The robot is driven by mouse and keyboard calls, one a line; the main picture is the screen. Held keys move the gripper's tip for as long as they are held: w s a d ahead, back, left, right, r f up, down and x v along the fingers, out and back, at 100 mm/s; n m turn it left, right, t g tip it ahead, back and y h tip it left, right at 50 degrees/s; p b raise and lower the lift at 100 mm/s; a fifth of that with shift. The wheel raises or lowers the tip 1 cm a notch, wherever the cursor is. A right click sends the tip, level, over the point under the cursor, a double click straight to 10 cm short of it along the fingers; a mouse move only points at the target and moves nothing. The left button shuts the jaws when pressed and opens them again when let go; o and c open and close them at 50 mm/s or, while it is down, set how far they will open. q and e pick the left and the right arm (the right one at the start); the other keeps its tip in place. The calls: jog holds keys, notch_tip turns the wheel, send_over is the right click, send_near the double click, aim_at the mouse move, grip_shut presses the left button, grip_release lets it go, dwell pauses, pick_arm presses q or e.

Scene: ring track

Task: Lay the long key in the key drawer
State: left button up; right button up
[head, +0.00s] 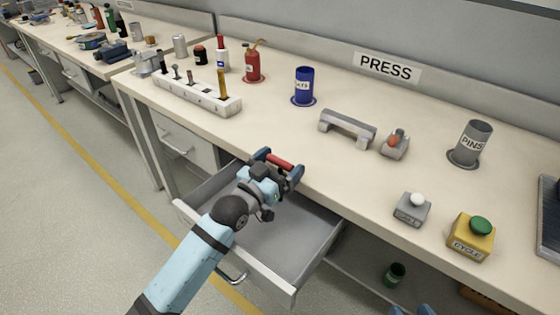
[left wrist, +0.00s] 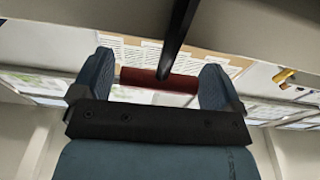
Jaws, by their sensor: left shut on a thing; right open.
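My left gripper (head: 278,166) is above the open grey drawer (head: 265,233), near the bench's front edge. It is shut on a red handle, which I take to be the long key's (head: 279,161), gripping it at both ends. In the left wrist view, the key's red handle (left wrist: 150,80) spans my left gripper (left wrist: 158,82) and a dark shaft runs up from it. The shaft is hidden in the head view. The visible drawer floor is bare. Blue tips of my right gripper (head: 410,311) show at the bottom edge, open.
A white rack (head: 195,94) holding several upright items stands on the bench (head: 350,190). A blue cup (head: 303,85), grey handle block (head: 347,128), grey pins cup (head: 470,142) and yellow button box (head: 472,240) are further right. A green cup (head: 394,275) is below the bench.

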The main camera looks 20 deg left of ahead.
pick_arm(q)
jog(key=o, duration=0.6)
jog(key=shift+f, duration=0.1)
pick_arm(e)
jog(key=shift+s+f, duration=0.15)
pick_arm(q)
jog(key=shift+r, duration=0.4)
jog(key=shift+s+a+r, duration=0.1)
jog(key=shift+s+r, duration=0.1)
jog(key=shift+r, duration=0.05)
jog(key=p+v, duration=0.1)
jog(key=v, duration=0.4)
jog(key=shift+s+a, duration=0.15)
jog(key=shift+s, duration=0.2)
jog(key=shift+s+a+f, duration=0.15)
jog(key=shift+s+a, duration=0.05)
jog(key=shift+s, duration=0.4)
pick_arm(e)
jog(key=f, duration=0.1)
jog(key=s+d+f+g, duration=0.1)
jog(key=shift+d+f+h, duration=0.2)
jog(key=shift+f+h, duration=0.15)
jog(key=shift+h, duration=0.05)
jog(key=shift+w+a+r, duration=0.1)
jog(key=shift+r, duration=0.05)
